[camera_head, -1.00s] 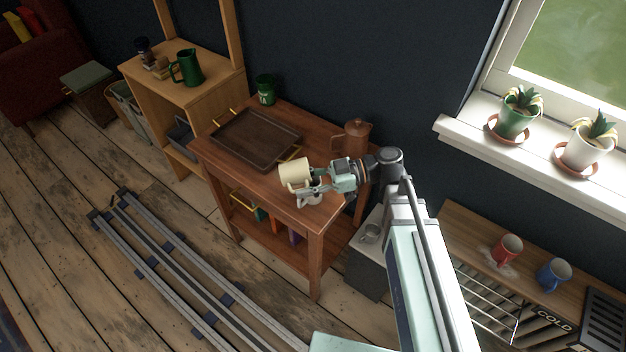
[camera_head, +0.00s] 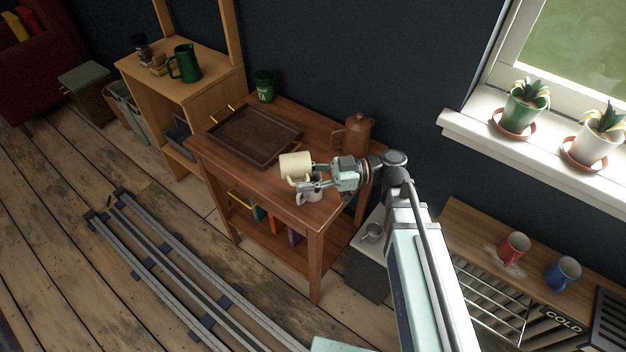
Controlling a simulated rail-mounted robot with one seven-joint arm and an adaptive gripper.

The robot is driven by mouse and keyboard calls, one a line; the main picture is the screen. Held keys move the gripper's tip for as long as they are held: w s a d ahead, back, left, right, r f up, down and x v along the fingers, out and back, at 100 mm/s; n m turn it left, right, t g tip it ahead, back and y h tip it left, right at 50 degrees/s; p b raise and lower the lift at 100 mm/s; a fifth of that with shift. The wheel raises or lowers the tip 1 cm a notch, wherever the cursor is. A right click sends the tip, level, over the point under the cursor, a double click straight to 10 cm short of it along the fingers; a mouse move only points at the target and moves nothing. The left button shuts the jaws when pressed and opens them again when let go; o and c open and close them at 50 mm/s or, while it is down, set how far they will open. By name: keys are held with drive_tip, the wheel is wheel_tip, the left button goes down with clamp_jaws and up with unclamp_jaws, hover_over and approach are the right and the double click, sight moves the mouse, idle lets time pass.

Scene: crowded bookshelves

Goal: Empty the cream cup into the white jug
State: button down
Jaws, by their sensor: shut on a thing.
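The cream cup (camera_head: 294,162) is held in the air above the front right corner of the reddish wooden table. My gripper (camera_head: 301,184) is shut on it, at its lower right side. The cup looks tilted; I cannot tell exactly which way its mouth faces or see its contents. A small white vessel, likely the white jug (camera_head: 313,194), stands on the table just below my gripper. My gripper hides part of it. The cup is above and to the left of this vessel; I cannot tell whether they touch.
A dark tray (camera_head: 255,135), a brown pot (camera_head: 353,136) and a green canister (camera_head: 265,86) stand on the same table. A green pitcher (camera_head: 186,64) is on the shelf unit at left. Red (camera_head: 513,248) and blue (camera_head: 562,273) mugs sit at lower right.

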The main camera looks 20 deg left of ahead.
sight(310, 167)
drive_tip(key=shift+r+y+b, duration=0.3)
drive_tip(key=shift+b, duration=0.15)
drive_tip(key=y+b, duration=0.1)
drive_tip(key=b, duration=0.1)
drive_tip(key=g+y+b, duration=0.1)
drive_tip(key=b, duration=0.1)
drive_tip(key=shift+w+d+r, duration=0.1)
drive_tip(key=shift+d, duration=0.15)
drive_tip(key=r, duration=0.1)
drive_tip(key=r+y, duration=0.1)
drive_tip(key=r, duration=0.1)
drive_tip(key=shift+w+d+r+g, duration=0.15)
drive_tip(key=shift+d+g, duration=0.1)
drive_tip(key=shift+g, duration=0.15)
drive_tip(key=shift+a+f+t+h, duration=0.15)
drive_tip(key=shift+f+h, duration=0.05)
drive_tip(key=shift+f, duration=0.4)
drive_tip(key=shift+a+f+t+h, duration=0.1)
drive_tip(key=shift+f+t+h, duration=0.1)
drive_tip(key=shift+f, duration=0.4)
drive_tip(key=shift+p, duration=0.3)
